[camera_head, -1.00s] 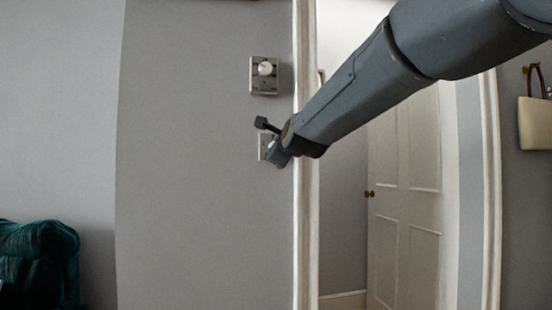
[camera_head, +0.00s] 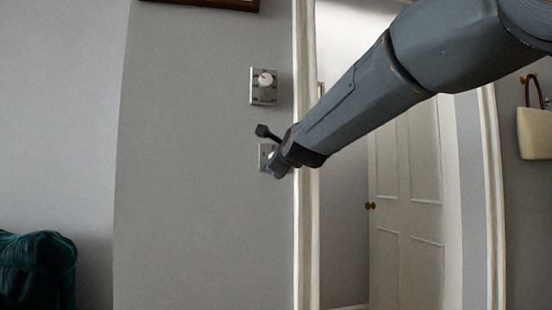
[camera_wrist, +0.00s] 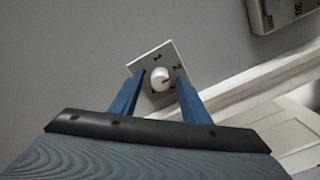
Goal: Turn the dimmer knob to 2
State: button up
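The dimmer is a pale square plate (camera_wrist: 146,60) with a round white knob (camera_wrist: 161,79) and printed numbers, of which 1 and 2 can be read. A small red mark on the knob faces roughly right, on the side of the 2; its exact setting is hard to tell. My gripper (camera_wrist: 164,77) is open, its two blue fingers reaching toward the plate on either side of the knob with gaps showing. Contact cannot be seen. In the head view the dimmer plate (camera_head: 264,152) is partly hidden behind my gripper (camera_head: 268,148).
A second wall control (camera_head: 263,97) with a round white dial is above the dimmer; its corner (camera_wrist: 285,12) shows in the wrist view. A white door frame (camera_head: 305,220) runs just right of the dimmer. A dark green armchair (camera_head: 38,265) stands at lower left.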

jog(key=v, duration=0.8)
jog(key=shift+f, duration=0.1)
dwell(0.4)
jog(key=s+d+f+n+g+h, duration=0.1)
jog(key=s+f+n+g, duration=0.4)
jog(key=f, duration=0.6)
jog(key=s+d+f+n+g, duration=0.1)
jog(key=s+f+n+g, duration=0.1)
jog(key=s+f+n, duration=0.7)
jog(key=s+d+f+n+g+h, duration=0.15)
jog(key=s+f+g, duration=0.3)
jog(key=f, duration=0.85)
jog(key=s+d+f+n+g+h, duration=0.1)
jog(key=s+d+f+n+g, duration=0.35)
jog(key=s, duration=0.55)
jog(key=s+d+f+n+g+h, duration=0.1)
jog(key=s+d+f+n+g, duration=0.1)
jog(key=s+d+f+n, duration=0.45)
jog(key=s+d+r+m+p, duration=0.1)
jog(key=r+p, duration=0.4)
jog(key=p, duration=0.5)
jog(key=s+d+r+m+p, duration=0.1)
jog(key=d+r+m+p, duration=0.2)
jog(key=p, duration=0.7)
notch_tip(320, 180, up, 3)
jog(key=shift+s+d+f+t, duration=0.2)
jog(key=shift+s+d+t, duration=0.15)
jog(key=shift+d, duration=0.9)
